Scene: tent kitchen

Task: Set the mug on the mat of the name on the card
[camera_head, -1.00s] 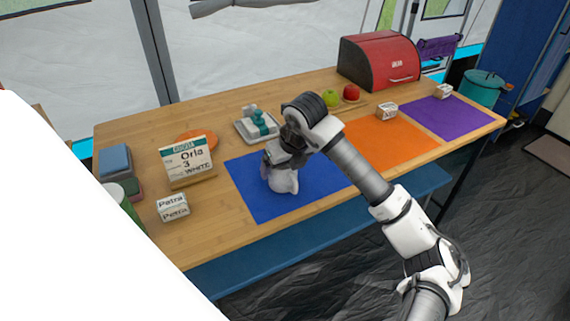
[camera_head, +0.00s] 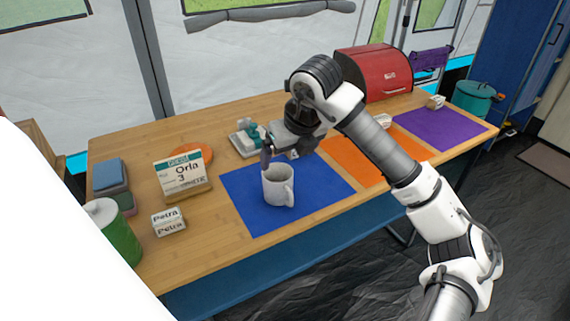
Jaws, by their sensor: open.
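The white mug (camera_head: 277,187) stands upright on the blue mat (camera_head: 246,214), its handle to the right. My gripper (camera_head: 281,155) is open, just above and behind the mug, apart from it as far as I can see. The card (camera_head: 182,175) stands left of the blue mat and reads "Orla 3", with "WHITE" small below. A name block (camera_head: 168,221) reading "Petra" lies left of the blue mat. The orange mat (camera_head: 350,159) is partly hidden by my arm. The purple mat (camera_head: 440,128) lies at the far right. Name blocks by the orange mat (camera_head: 383,121) and purple mat (camera_head: 436,102) are unreadable.
A white tray (camera_head: 237,141) with teal items stands behind the blue mat. A red bread box (camera_head: 375,73) is at the back right. A green canister (camera_head: 115,235) and blue containers (camera_head: 108,173) stand at the left. An orange disc (camera_head: 196,151) lies behind the card.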

